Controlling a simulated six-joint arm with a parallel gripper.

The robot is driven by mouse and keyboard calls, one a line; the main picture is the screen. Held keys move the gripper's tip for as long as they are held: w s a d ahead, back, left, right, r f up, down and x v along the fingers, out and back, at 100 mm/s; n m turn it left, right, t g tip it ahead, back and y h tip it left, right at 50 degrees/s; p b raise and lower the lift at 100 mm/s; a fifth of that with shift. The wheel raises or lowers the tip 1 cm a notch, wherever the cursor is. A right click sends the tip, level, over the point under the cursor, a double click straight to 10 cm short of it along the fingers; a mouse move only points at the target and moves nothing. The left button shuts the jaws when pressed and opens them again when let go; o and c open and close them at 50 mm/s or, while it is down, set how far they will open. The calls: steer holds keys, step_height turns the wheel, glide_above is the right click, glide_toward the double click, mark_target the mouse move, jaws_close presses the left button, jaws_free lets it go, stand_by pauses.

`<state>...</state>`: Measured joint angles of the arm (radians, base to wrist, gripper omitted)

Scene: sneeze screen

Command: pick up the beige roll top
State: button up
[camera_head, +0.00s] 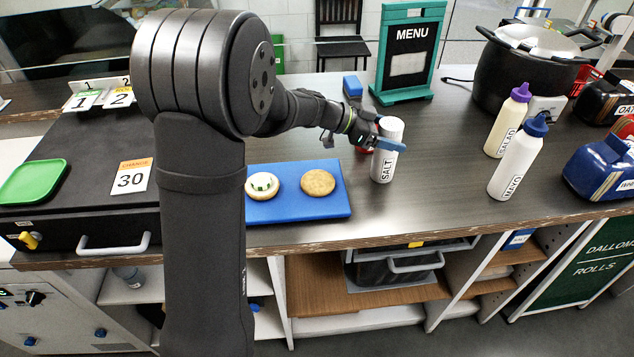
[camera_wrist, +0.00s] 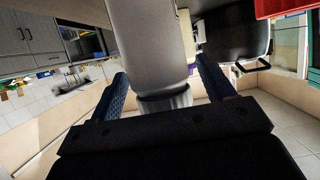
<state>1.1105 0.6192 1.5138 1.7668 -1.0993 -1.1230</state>
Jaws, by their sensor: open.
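The beige roll top (camera_head: 318,182) is a round, tan, speckled disc lying flat on the right part of the blue board (camera_head: 298,209). My gripper (camera_head: 391,142) is away from it, up and to the right, at the white salt shaker (camera_head: 384,166). One blue finger crosses in front of the shaker; the other is hard to make out in the head view. In the wrist view the two blue fingers stand apart on either side of a pale grey cylinder (camera_wrist: 150,45), which looks like the shaker. The roll top cannot be seen in the wrist view.
A pale round piece with green on it (camera_head: 262,186) lies left of the roll top on the board. The menu stand (camera_head: 409,50), salad bottle (camera_head: 507,125), mayo bottle (camera_head: 517,160) and black pot (camera_head: 520,75) stand right of my gripper. The counter's front middle is clear.

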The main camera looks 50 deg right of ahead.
steer(key=shift+o, duration=0.3)
steer(key=o, duration=0.5)
steer(key=shift+c, duration=0.2)
